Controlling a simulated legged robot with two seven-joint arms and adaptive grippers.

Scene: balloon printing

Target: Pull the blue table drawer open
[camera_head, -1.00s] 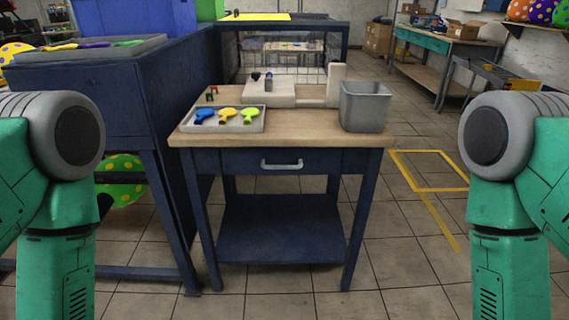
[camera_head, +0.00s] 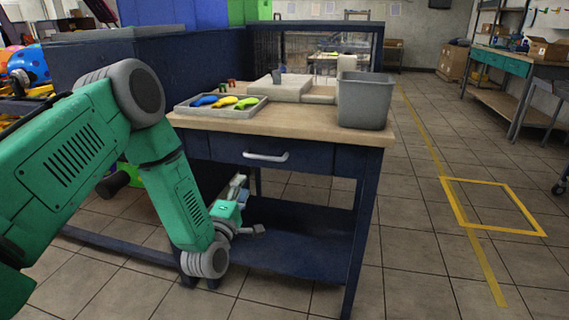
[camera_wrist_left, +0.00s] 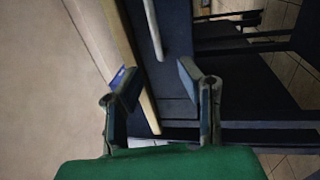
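The blue drawer (camera_head: 315,156) sits under the wooden top of a small blue table (camera_head: 280,123) and looks shut. Its pale bar handle (camera_head: 265,157) is on the front; the handle also shows in the left wrist view (camera_wrist_left: 153,28), near the top. My left gripper (camera_head: 247,207) is low in front of the table, below and a little left of the handle. In the left wrist view my left gripper (camera_wrist_left: 157,82) has its two fingers spread with nothing between them. The handle lies beyond the fingertips, apart from them. My right gripper is out of view.
On the tabletop are a grey tray (camera_head: 189,109) of colourful pieces, a white block device (camera_head: 285,86) and a grey bin (camera_head: 364,101). A lower blue shelf (camera_head: 310,238) is below the drawer. Floor to the right is clear, with yellow lines (camera_head: 470,227).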

